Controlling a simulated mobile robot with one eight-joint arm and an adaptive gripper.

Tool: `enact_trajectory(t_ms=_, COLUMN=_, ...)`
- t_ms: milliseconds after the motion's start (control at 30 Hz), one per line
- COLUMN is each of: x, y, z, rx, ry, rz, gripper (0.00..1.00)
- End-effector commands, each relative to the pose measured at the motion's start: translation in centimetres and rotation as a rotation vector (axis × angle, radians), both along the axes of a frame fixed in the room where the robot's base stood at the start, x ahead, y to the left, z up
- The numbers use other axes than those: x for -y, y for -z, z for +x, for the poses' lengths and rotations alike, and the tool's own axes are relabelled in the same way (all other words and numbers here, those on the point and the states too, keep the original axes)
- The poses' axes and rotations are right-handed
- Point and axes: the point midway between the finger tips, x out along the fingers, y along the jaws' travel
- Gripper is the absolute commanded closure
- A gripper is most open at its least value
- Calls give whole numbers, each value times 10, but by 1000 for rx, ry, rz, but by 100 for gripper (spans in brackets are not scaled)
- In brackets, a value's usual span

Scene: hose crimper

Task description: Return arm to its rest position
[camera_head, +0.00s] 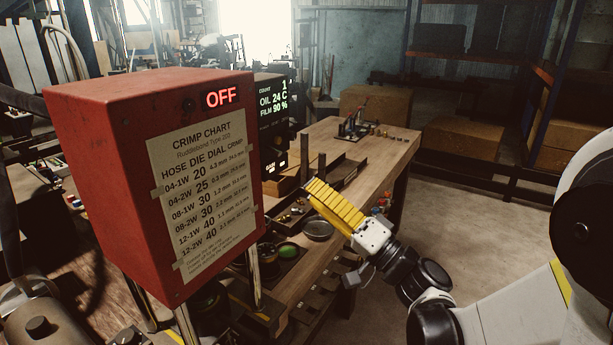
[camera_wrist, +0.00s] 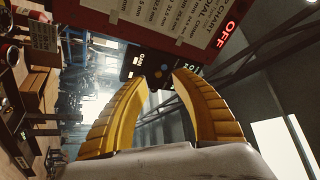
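My gripper (camera_head: 313,187) has yellow ribbed fingers and a white body. In the head view it is raised above the wooden bench, right of the red crimper box, with its fingers pointing up and left. In the wrist view, where the gripper (camera_wrist: 161,70) also shows, the two fingers curve inward with a gap between their tips and nothing held. The red box (camera_head: 88,150) has a lit OFF display (camera_head: 222,98) and a taped crimp chart (camera_head: 205,195). It shows tilted at the top of the wrist view (camera_wrist: 215,45).
The wooden bench (camera_head: 385,150) runs away to the right, with a small rack (camera_head: 352,128) at its far end. A dark display panel (camera_head: 271,105) reads OIL 24 C. Small round dishes (camera_head: 318,229) lie below my gripper. Cardboard boxes (camera_head: 462,142) stand behind. The floor right of the bench looks clear.

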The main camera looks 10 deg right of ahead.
Motion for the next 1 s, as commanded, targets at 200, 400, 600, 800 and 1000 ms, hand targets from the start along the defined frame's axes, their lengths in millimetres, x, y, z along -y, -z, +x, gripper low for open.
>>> enact_trajectory(t_ms=200, x=-43, y=70, z=-33, rx=-194, ry=-65, rz=-333, gripper=69)
enact_trajectory(t_ms=400, x=-30, y=172, z=-93, rx=-453, ry=-32, rz=-781, gripper=69)
enact_trajectory(t_ms=600, x=42, y=242, z=-155, rx=-640, ry=123, rz=-1178, gripper=69)
enact_trajectory(t_ms=800, x=99, y=261, z=-187, rx=-711, ry=268, rz=-1393, gripper=69)
enact_trajectory(t_ms=1000, x=112, y=260, z=-192, rx=-722, ry=305, rz=-1439, gripper=69)
